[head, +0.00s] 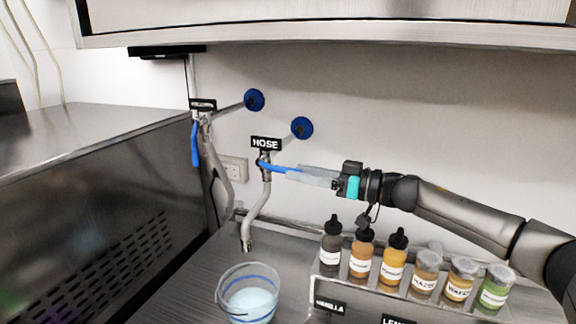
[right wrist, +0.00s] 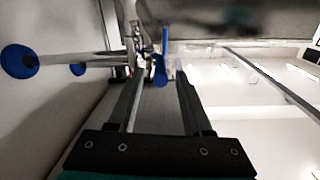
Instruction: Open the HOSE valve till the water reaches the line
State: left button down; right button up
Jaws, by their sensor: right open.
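The HOSE valve's blue lever (head: 275,168) points right, just below the black HOSE label (head: 266,144). A grey hose (head: 256,212) runs down from this valve to a spout over a clear container (head: 221,293). The container has blue bands and holds pale water (head: 250,301); the surface looks lower than the upper band. I cannot make out a stream from the spout. My right gripper (head: 296,173) is at the lever's right end. In the right wrist view, its fingers (right wrist: 160,88) are apart and a blue lever (right wrist: 161,62) shows near their tips; contact is unclear. My left gripper is out of view.
Another valve with a hanging blue lever (head: 195,143) is to the left. Two blue round knobs (head: 254,100) (head: 302,127) stick out from the wall. A rack (head: 345,290) of several labelled bottles stands below my right arm. A metal cabinet (head: 110,200) is at left.

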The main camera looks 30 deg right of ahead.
aim_at(273, 168)
jog(key=shift+p+x, duration=0.35)
jog(key=shift+x, duration=1.55)
grip_shut()
